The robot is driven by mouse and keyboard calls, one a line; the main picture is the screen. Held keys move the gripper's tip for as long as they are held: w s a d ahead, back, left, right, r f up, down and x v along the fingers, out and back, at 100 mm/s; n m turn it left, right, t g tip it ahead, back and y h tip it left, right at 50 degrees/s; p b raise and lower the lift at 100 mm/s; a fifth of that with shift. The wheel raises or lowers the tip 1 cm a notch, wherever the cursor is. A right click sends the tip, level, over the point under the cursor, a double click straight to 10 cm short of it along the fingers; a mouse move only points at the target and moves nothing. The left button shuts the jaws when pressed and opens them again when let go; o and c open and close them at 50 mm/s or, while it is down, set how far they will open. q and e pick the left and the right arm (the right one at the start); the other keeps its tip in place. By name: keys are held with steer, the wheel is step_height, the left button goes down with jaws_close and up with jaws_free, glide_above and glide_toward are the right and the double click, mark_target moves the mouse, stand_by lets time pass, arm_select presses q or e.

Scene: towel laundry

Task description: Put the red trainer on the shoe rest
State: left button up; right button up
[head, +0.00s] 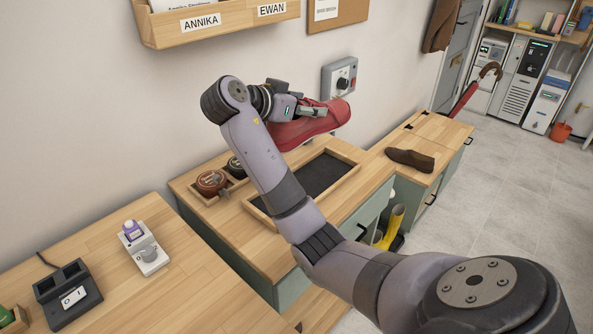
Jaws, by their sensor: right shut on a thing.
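The red trainer (305,128) is held in the air by my right gripper (318,109), which is shut on its upper part. The trainer is roughly level, with one end pointing right towards the wall dial. Below it on the wooden counter is a wood-framed dark pad (318,174), which may be the shoe rest; the trainer is apart from it. My right arm crosses in front and hides part of the frame's left side. My left gripper is not in the head view.
Round tins (211,183) stand in a wooden holder left of the pad. A brown shoe (410,159) lies on the right cabinet top. A wall dial box (340,76) is close behind the trainer. A small white stand (147,250) and a dark device (68,295) are at left.

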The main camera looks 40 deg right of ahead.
mark_target(305, 135)
step_height(305, 135, down, 7)
steer(key=shift+f+p, duration=0.2)
steer(key=shift+p, duration=0.15)
step_height(305, 135, down, 8)
steer(key=shift+f+p, duration=0.2)
steer(key=shift+p, duration=0.25)
steer(key=shift+f, duration=0.45)
steer(key=o, duration=1.5)
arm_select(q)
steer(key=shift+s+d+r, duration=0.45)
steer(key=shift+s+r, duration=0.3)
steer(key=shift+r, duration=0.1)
